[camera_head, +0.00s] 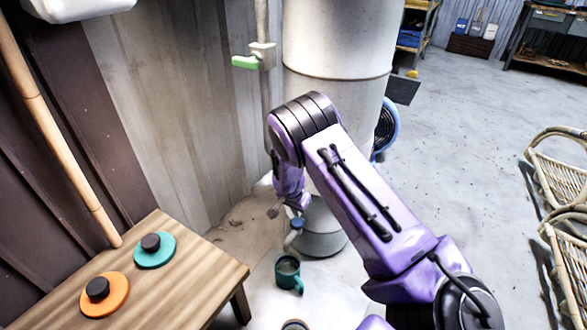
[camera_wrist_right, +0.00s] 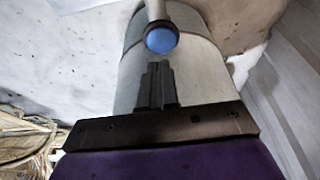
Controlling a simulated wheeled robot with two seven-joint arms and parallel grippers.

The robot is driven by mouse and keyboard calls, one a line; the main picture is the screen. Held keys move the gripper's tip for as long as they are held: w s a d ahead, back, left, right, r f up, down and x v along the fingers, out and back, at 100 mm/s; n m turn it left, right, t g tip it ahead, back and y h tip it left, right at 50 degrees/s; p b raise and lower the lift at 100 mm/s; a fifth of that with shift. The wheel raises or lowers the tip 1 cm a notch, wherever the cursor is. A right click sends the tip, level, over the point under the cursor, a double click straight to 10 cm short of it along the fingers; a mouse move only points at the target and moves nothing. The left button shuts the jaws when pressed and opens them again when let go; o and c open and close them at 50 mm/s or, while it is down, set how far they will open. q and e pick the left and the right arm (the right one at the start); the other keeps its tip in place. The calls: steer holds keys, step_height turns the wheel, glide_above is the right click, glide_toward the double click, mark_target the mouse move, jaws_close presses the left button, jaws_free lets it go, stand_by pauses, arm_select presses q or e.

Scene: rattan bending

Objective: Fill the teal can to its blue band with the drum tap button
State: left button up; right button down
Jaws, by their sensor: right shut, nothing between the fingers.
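The teal can (camera_head: 289,274) stands upright on the floor at the foot of the pale drum (camera_head: 330,45). Its mouth faces up and looks dark inside; I cannot tell the liquid level or see a blue band. The tap has a round blue button (camera_head: 297,222), above the can. The button also shows large in the right wrist view (camera_wrist_right: 161,39). My right gripper (camera_head: 274,211) is left of the button in the head view. In the wrist view its fingers (camera_wrist_right: 158,68) are closed and empty, pointing toward the button with a small gap. My left gripper is out of view.
A wooden table (camera_head: 190,285) at the lower left holds a teal lid (camera_head: 165,252) and an orange lid (camera_head: 119,300). Another can (camera_head: 295,325) is cut off at the bottom edge. A green-handled valve (camera_head: 246,62) is on a wall pipe. Rattan chairs (camera_head: 560,170) stand right.

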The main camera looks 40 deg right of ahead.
mark_target(298, 222)
step_height(298, 222, down, 4)
steer(key=shift+f+b, duration=0.2)
steer(key=shift+b, duration=0.55)
